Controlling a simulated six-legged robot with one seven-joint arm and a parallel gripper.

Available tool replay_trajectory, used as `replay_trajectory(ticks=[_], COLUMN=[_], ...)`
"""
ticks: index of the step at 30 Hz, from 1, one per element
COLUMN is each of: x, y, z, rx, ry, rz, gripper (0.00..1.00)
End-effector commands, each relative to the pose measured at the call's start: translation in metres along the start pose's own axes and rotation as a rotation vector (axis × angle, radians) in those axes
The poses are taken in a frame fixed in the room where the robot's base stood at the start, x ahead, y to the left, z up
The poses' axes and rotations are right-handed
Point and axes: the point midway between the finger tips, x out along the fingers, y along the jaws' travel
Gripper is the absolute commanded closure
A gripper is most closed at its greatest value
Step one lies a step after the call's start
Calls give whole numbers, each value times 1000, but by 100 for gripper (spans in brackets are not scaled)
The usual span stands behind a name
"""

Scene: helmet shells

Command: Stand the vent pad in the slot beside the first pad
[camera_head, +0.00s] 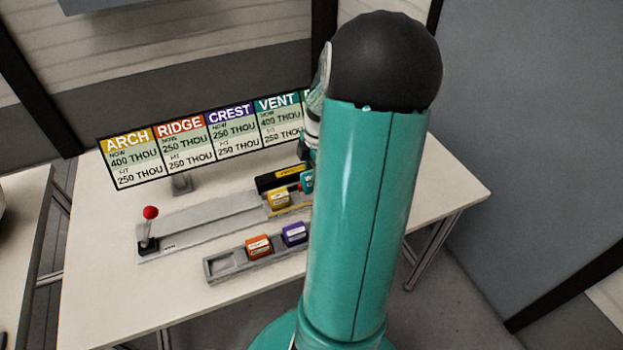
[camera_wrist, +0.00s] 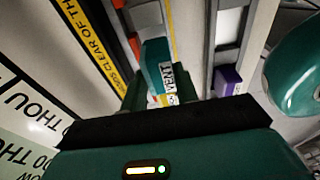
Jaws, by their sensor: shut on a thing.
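The teal vent pad (camera_wrist: 158,72), its white label reading VENT, is between the fingers of my gripper (camera_wrist: 160,94) in the wrist view. My gripper is shut on it.
A front tray (camera_head: 228,264) holds an orange pad (camera_head: 258,246) and a purple pad (camera_head: 294,233); its left pocket is empty. A red-knobbed lever (camera_head: 150,213) stands at the fixture's left end. A black bar with a yellow label (camera_head: 280,178) and a sign board (camera_head: 205,140) stand behind.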

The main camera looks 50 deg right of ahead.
Motion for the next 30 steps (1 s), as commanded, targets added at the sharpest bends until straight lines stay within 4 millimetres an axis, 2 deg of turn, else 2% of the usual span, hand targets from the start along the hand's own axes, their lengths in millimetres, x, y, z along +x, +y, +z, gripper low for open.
replay_trajectory(ticks=[3,9,20,21,24,30], x=[8,35,39,39,39,39], y=[7,5,5,5,5,5], z=[2,5,6,6,6,6], rx=[-1,-1,-1,-1,-1,-1], ry=[1,1,0,-1,-1,-1], rz=[-1,-1,0,0,1,1], gripper=[96,96,96,66,48,48])
